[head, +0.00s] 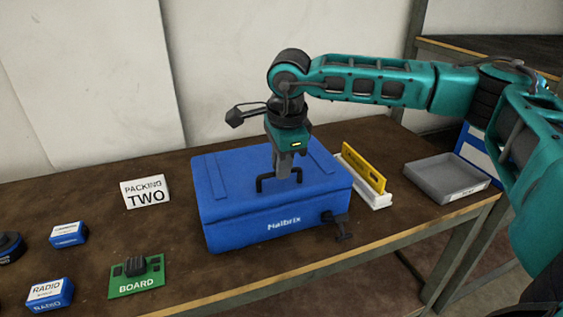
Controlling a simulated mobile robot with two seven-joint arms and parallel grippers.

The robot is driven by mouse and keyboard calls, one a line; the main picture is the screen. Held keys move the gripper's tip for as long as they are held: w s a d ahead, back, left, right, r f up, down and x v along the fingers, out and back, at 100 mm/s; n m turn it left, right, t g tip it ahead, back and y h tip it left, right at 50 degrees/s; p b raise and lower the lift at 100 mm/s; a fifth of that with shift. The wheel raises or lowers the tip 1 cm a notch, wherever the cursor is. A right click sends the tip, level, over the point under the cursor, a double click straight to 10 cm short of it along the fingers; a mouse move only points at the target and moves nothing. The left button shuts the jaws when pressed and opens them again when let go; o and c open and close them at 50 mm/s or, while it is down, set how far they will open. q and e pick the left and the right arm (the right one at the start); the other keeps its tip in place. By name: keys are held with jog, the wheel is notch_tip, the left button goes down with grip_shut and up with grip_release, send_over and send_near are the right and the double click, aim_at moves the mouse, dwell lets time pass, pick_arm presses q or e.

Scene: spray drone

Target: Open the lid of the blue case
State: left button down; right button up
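The blue case (225,205) stands on the brown table with its lid down. A dark fitting (338,226) sticks out at the case's right front corner. My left gripper is not in view.
A PACKING TWO sign (146,192), a green board (137,278) and blue boxes (48,294) lie left of the case. A yellow piece in a white holder (376,198) and a grey tray (447,178) stand right. The wall (80,80) is behind.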

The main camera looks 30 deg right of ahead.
grip_shut()
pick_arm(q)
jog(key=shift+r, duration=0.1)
pick_arm(e)
jog(key=shift+r, duration=0.15)
